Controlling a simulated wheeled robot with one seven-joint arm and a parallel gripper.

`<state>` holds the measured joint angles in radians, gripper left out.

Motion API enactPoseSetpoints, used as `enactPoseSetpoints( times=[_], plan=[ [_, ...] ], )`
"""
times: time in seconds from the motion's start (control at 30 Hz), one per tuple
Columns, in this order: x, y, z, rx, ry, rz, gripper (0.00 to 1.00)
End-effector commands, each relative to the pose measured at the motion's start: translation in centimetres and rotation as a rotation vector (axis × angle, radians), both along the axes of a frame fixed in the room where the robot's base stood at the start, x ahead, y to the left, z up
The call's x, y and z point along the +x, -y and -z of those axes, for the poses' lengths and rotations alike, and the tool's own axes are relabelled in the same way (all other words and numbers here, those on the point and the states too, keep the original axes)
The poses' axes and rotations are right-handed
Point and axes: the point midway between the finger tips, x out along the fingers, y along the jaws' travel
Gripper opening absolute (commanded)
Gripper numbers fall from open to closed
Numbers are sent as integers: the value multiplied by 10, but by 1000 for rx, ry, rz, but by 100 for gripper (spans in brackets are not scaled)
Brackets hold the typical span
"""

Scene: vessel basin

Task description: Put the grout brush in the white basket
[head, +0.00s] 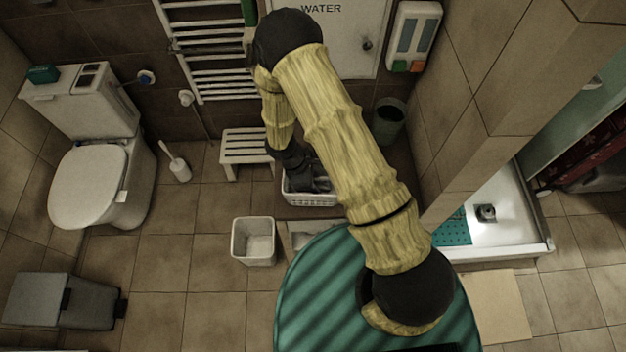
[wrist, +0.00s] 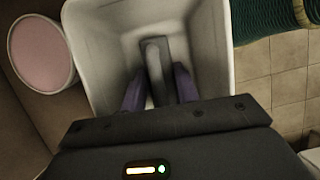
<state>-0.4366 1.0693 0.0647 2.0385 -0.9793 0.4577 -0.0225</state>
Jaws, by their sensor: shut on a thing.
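The white basket (head: 314,200) stands on the tiled floor beneath my arm in the head view. My gripper (head: 309,184) reaches down over it, and my arm hides part of the basket. In the wrist view the pale walls of the basket (wrist: 98,45) surround my gripper (wrist: 157,84). The two purple-grey fingers are closed on the grout brush (wrist: 154,62), a slim light-grey piece with a darker part around it. The brush is within the basket's opening. I cannot tell whether it touches the bottom.
A small white bin (head: 240,246) stands on the floor to the left. A slatted white stool (head: 246,145) is behind it and a dark bin (head: 389,122) is behind right. A round pinkish thing with a pale rim (wrist: 40,52) lies beside the basket.

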Motion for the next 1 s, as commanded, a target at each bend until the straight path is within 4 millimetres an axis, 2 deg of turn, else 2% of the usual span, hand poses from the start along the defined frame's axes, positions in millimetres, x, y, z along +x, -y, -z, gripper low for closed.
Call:
enactPoseSetpoints(
  times=[0.03,0.13,0.57,0.77,1.0],
  plan=[
    [0,0,0,0,0,1,34],
    [0,0,0,0,0,0,52],
    [1,-5,-6,2,3,-3,52],
    [2,-14,-29,4,4,-4,52],
    [5,-30,-68,4,5,-4,52]
  ],
)
